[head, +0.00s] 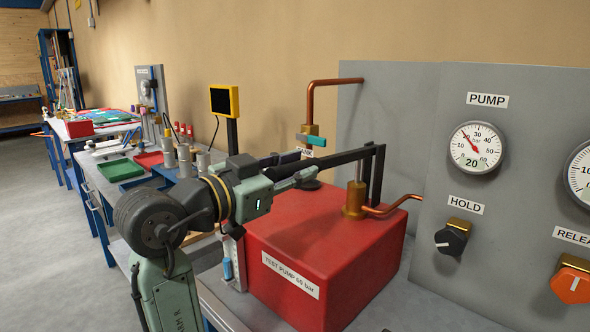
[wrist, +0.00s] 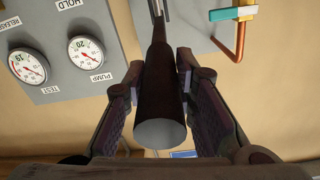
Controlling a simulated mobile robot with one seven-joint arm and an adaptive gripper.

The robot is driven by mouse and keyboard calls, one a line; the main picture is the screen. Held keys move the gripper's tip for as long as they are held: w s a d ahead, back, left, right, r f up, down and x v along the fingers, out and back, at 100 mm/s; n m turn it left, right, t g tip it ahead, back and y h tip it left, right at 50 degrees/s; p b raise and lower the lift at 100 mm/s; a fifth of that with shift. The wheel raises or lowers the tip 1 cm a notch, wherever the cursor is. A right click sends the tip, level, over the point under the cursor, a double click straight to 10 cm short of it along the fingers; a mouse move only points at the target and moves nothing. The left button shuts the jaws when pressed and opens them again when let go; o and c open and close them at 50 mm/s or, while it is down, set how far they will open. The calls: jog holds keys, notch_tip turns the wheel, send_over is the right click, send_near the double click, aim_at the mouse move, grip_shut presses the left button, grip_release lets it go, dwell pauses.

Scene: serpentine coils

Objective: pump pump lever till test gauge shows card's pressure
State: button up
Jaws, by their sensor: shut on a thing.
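The pump lever (head: 345,157) is a black bar above the red test pump box (head: 340,235), linked to a brass fitting at its right. My gripper (head: 296,174) is shut on the lever's left end. In the wrist view the lever's dark round handle (wrist: 160,95) lies between the fingers. The PUMP gauge (head: 475,147) has a red needle pointing up-left and a window reading 20. The TEST gauge (head: 580,173) is cut by the right edge; it shows upside down in the wrist view (wrist: 28,66), its window too small to read surely. I see no readable pressure card.
A black HOLD knob (head: 452,240) and an orange RELEASE knob (head: 573,282) sit on the grey panel (head: 440,120). A teal-handled valve (head: 316,139) is on a copper pipe. A dark screen (head: 223,101) and bench parts stand behind my arm. Floor at left is clear.

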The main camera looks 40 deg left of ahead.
grip_shut()
notch_tip(320, 180, down, 3)
jog(key=t+b, duration=0.1)
jog(key=b, duration=0.3)
jog(key=shift+r, duration=0.2)
jog(key=o, duration=1)
grip_release()
jog(key=shift+r, duration=0.1)
jog(key=shift+s, duration=0.15)
jog(key=s, duration=0.7)
jog(key=s+a+f, duration=0.1)
jog(key=s, duration=0.3)
jog(key=shift+s, duration=0.35)
